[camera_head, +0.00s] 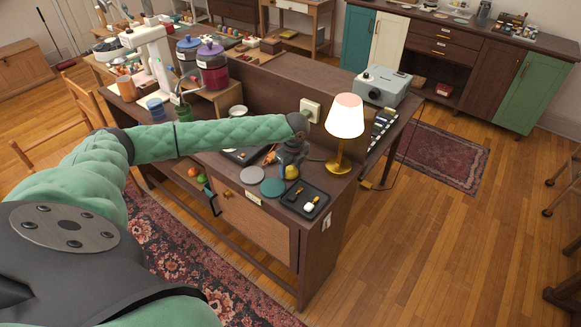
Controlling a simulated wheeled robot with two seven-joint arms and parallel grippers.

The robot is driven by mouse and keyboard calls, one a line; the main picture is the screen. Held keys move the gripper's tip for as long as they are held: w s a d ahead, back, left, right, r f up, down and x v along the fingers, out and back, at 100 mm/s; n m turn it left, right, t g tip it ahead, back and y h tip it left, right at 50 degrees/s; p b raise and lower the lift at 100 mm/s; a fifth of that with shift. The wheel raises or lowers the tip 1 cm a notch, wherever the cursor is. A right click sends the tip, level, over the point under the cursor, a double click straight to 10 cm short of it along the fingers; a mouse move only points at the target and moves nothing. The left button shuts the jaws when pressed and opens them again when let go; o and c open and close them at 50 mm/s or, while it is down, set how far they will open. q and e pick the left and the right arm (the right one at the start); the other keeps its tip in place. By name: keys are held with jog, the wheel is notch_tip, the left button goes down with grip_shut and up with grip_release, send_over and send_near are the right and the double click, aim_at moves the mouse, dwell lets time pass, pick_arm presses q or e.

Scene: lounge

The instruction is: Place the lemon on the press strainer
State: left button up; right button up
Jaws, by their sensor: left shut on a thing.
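My left arm reaches from the left across the dark wooden desk. Its grey gripper (289,165) points down over the desk's front right part, shut on the yellow lemon (292,172). The lemon is partly hidden by the fingers, and I cannot tell whether it touches the desk top. A tall white stand-like machine (150,52) at the left may be the press; I cannot make out its strainer. My right gripper is not in view.
A lit lamp (345,117) stands close right of the gripper. A black tray (306,199), a teal disc (272,187) and a grey disc (252,174) lie nearby. Purple-lidded (212,67) and blue-lidded jars stand back left.

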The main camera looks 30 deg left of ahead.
pick_arm(q)
jog(key=shift+f, duration=0.1)
jog(key=o, duration=0.7)
